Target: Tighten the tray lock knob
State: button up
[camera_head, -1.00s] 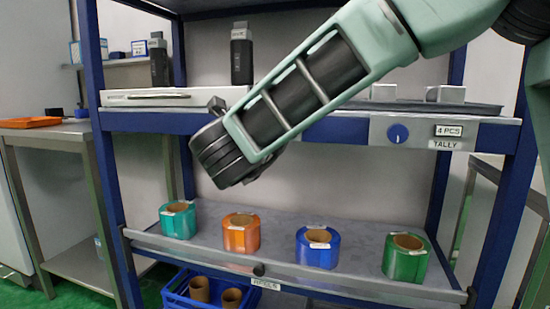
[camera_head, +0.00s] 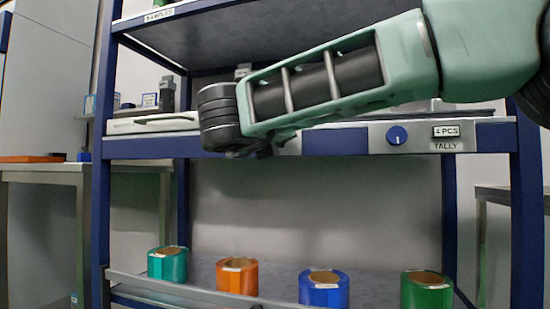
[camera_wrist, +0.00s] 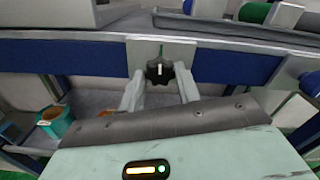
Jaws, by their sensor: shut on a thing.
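The tray lock knob (camera_wrist: 159,70) is black and lobed, with a pale line down its face. It sits on a grey metal plate (camera_wrist: 147,48) on the blue shelf beam, in the wrist view. My gripper (camera_wrist: 160,76) has one pale finger on each side of the knob, closed on it, with the tips near the plate. In the head view my arm hides the knob and the fingers; only an edge of the grey plate (camera_head: 290,146) shows beside the wrist.
A panel (camera_head: 440,137) with a blue dial (camera_head: 397,135) and a "4 PCS" tally is right on the same beam. The space between the shelves is clear.

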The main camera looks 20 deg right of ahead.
jog(key=shift+f+m+b, duration=0.1)
jog(key=shift+m+b, duration=0.4)
jog(key=shift+b, duration=0.05)
jog(key=o, duration=1)
jog(key=p+v, duration=0.4)
jog(key=v, duration=1.3)
jog(key=shift+s+a+p, duration=0.1)
jog(key=shift+p, duration=0.3)
